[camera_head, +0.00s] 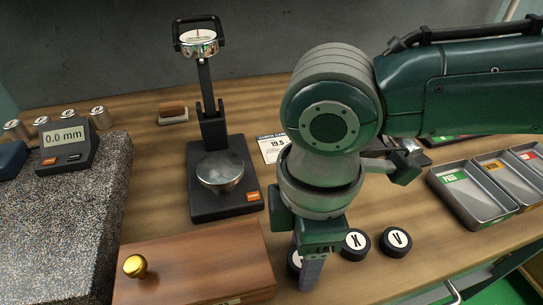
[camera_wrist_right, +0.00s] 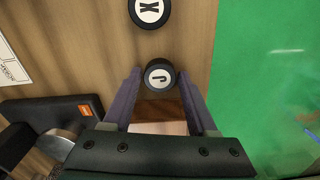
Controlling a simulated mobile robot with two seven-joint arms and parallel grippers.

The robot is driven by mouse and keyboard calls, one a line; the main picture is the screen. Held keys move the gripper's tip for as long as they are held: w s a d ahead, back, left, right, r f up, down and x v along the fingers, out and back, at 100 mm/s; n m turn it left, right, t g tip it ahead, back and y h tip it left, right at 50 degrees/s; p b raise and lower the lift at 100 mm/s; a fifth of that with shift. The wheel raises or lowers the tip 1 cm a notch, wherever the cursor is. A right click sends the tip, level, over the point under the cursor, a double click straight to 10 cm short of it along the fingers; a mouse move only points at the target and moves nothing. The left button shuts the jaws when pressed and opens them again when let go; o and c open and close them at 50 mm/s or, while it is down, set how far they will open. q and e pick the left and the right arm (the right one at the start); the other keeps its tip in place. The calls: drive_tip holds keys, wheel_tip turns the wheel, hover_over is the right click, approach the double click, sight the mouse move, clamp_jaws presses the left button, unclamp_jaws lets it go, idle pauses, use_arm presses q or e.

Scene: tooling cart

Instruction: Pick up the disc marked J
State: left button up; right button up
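The disc marked J (camera_wrist_right: 160,76) is black with a white face and lies on the wooden bench top. In the wrist view it sits between the fingertips of my right gripper (camera_wrist_right: 158,74), with a gap on each side. In the head view the disc (camera_head: 294,260) is mostly hidden behind my right gripper (camera_head: 310,268), which points down at it. My right gripper is open and holds nothing. My left gripper is in neither view.
A disc marked X (camera_head: 356,243) and another disc (camera_head: 396,242) lie just right. A wooden box (camera_head: 200,268) with a brass knob is close on the left. A gauge stand (camera_head: 225,195) is behind it. Metal trays (camera_head: 460,205) stand at the right.

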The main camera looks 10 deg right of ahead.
clamp_jaws()
drive_tip(key=shift+r, duration=0.1)
idle(0.4)
